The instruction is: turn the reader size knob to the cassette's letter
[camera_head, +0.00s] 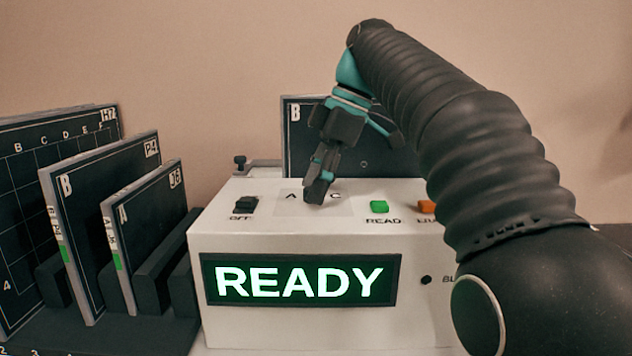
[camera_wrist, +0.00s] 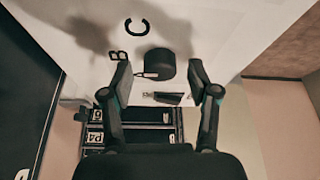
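The white reader (camera_head: 300,225) shows READY on its front display. Its black size knob (camera_wrist: 160,64) is in the wrist view, with a pale mark at its lower left, on the side away from C. Letters C (camera_wrist: 137,27) and B (camera_wrist: 118,57) are printed around it; the left finger may hide A. In the head view A and C show, but my gripper hides the knob. A dark cassette marked B (camera_head: 294,112) stands upright behind the reader top. My gripper (camera_wrist: 160,75) is open, one finger on each side of the knob; contact cannot be told.
A dark rack (camera_head: 130,335) at left holds cassettes marked B P4 (camera_head: 105,190) and A J6 (camera_head: 150,215), beside a larger gridded one (camera_head: 20,190). On the reader top are a black OFF switch (camera_head: 245,204), a green READ button (camera_head: 379,207) and an orange button (camera_head: 427,207).

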